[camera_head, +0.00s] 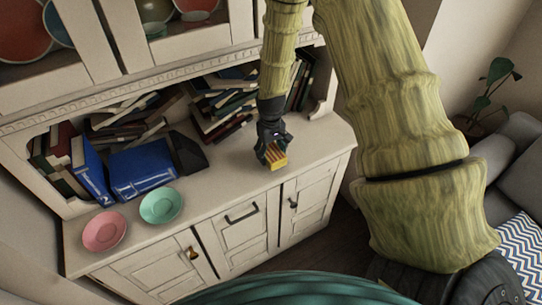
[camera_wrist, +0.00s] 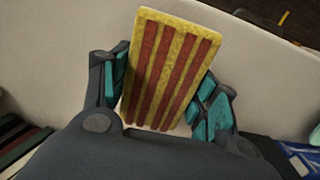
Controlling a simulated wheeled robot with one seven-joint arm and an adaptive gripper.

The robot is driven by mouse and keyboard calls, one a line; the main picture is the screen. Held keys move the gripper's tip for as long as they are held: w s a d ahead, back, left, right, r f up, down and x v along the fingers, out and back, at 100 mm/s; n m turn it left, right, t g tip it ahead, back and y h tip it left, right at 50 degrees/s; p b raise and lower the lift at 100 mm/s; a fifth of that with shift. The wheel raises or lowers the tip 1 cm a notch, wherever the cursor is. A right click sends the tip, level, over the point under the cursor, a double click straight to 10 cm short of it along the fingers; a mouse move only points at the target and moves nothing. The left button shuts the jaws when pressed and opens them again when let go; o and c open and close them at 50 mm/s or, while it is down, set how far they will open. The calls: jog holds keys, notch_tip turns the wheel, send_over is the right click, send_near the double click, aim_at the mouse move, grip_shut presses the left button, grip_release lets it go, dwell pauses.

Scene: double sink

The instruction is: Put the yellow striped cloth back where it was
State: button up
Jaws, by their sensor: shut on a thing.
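The yellow striped cloth (camera_head: 275,157) is a small yellow block-like piece with red-brown stripes. It is at the right part of the cabinet's counter in the head view. In the wrist view the cloth (camera_wrist: 170,75) stands between the two teal-padded fingers and fills the middle of the picture. My gripper (camera_head: 270,150) is shut on the cloth, with a finger on each side of it. My gripper also shows in the wrist view (camera_wrist: 165,95). I cannot tell whether the cloth's lower edge touches the counter.
A pale cabinet counter (camera_head: 225,178) lies under my gripper, with bare room around it. A pink plate (camera_head: 104,230), a green plate (camera_head: 161,205) and blue books (camera_head: 143,171) are at the left. Several books (camera_head: 222,112) lean on the shelf behind. A grey sofa (camera_head: 520,165) is at the right.

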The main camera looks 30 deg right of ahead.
aim_at(271, 157)
jog(key=shift+f+p, duration=0.5)
jog(key=shift+f, duration=0.85)
jog(key=shift+f, duration=0.1)
jog(key=o, duration=1.1)
jog(key=shift+c, duration=0.2)
jog(key=shift+r+b, duration=1.75)
jog(key=shift+r, duration=4.4)
